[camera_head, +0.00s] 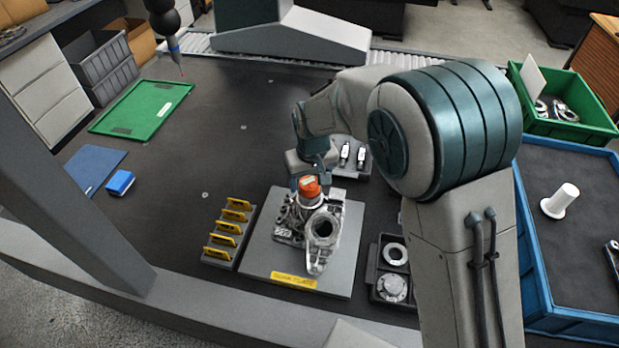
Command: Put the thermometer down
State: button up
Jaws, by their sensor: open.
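An orange-topped piece (309,187), which may be the thermometer, sits at the top of a grey metal casting (322,232). The casting rests on a grey plate (345,262) with a yellow label on its front edge. My gripper (310,179) points down right at the orange piece, with its jaws open. My gripper and the casting hide the lower part of the orange piece. I cannot tell whether the fingers touch it.
A rack of yellow tags (228,232) stands left of the plate. A tray with two small white-and-black items (352,154) is behind, and a black ring tray (392,270) is right.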

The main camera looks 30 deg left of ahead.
aim_at(312, 187)
notch_tip(312, 187, up, 12)
jog(key=s+d+b, duration=0.1)
jog(key=shift+r, duration=0.1)
jog(key=d+r+m+t, duration=0.1)
jog(key=d+r+m, duration=0.1)
jog(key=d, duration=1)
jog(key=d+r+m, duration=0.3)
jog(key=d, duration=0.9)
jog(key=s+d+f+m, duration=0.1)
jog(key=s+d+m, duration=0.1)
jog(key=s+d, duration=0.3)
jog(key=s+d+f+m+t+h, duration=0.1)
jog(key=s+d+f+m, duration=0.1)
jog(key=s+d, duration=0.4)
jog(key=d, duration=0.5)
jog(key=shift+s+m, duration=0.3)
jog(key=shift+m, duration=0.1)
